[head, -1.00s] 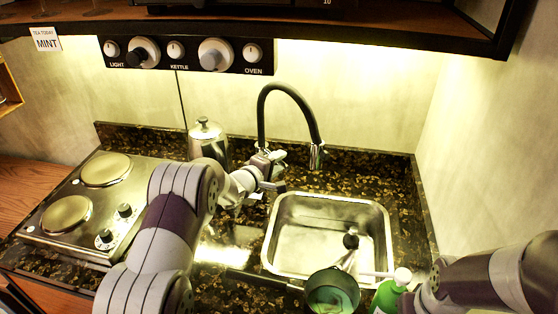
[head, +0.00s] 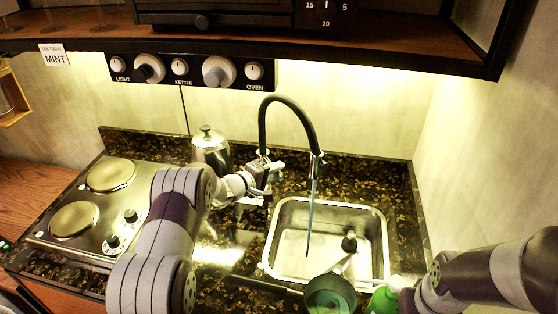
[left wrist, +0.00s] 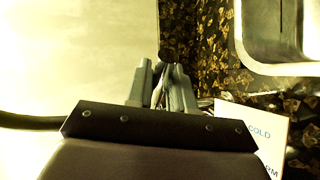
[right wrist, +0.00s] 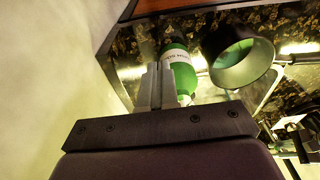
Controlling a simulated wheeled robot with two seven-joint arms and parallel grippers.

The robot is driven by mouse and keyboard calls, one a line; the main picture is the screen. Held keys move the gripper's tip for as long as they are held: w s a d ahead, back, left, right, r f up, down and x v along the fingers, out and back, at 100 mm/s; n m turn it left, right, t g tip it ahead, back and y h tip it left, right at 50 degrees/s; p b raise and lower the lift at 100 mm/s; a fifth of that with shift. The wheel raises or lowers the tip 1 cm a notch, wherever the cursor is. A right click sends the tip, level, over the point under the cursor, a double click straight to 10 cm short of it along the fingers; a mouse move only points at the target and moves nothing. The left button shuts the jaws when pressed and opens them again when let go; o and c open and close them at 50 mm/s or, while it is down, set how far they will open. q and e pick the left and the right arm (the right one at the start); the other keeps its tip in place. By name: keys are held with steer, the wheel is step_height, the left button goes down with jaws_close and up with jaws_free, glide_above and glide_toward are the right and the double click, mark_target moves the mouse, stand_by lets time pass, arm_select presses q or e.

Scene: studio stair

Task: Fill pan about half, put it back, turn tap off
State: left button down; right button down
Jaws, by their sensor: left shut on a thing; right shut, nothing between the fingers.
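The black gooseneck tap (head: 283,104) stands behind the steel sink (head: 378,222). A thin blue stream of water (head: 311,215) falls from its spout into the sink. My left gripper (head: 270,172) is at the tap's base, shut on the tap lever (left wrist: 167,53), a small dark part mostly hidden by the fingers. The dark pan (head: 330,291), greenish inside, is at the sink's front edge, clear of the stream; it also shows in the right wrist view (right wrist: 238,62). My right gripper (right wrist: 156,82) is shut and empty, near the green bottle (right wrist: 181,68).
A two-plate hob (head: 75,219) is at the left, with a metal kettle (head: 210,150) behind. The green bottle also shows beside the pan (head: 385,297). A knob panel (head: 190,71) and shelf overhang the counter.

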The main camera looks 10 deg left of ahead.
arm_select(q)
steer(key=shift+s+a+r+m+g+h, duration=0.1)
steer(key=shift+a+r+m+g+h, duration=0.1)
steer(key=shift+a+m+g+h, duration=0.1)
steer(key=shift+f, duration=0.2)
steer(key=c, duration=1.1)
jaws_free()
steer(key=shift+s, duration=0.1)
arm_select(e)
steer(key=shift+r, duration=0.45)
arm_select(q)
steer(key=b+v, duration=0.2)
steer(key=v, duration=1)
steer(key=shift+s+a+r, duration=0.1)
steer(key=shift+s+a, duration=0.1)
steer(key=shift+a, duration=0.05)
arm_select(e)
step_height(320, 180, down, 2)
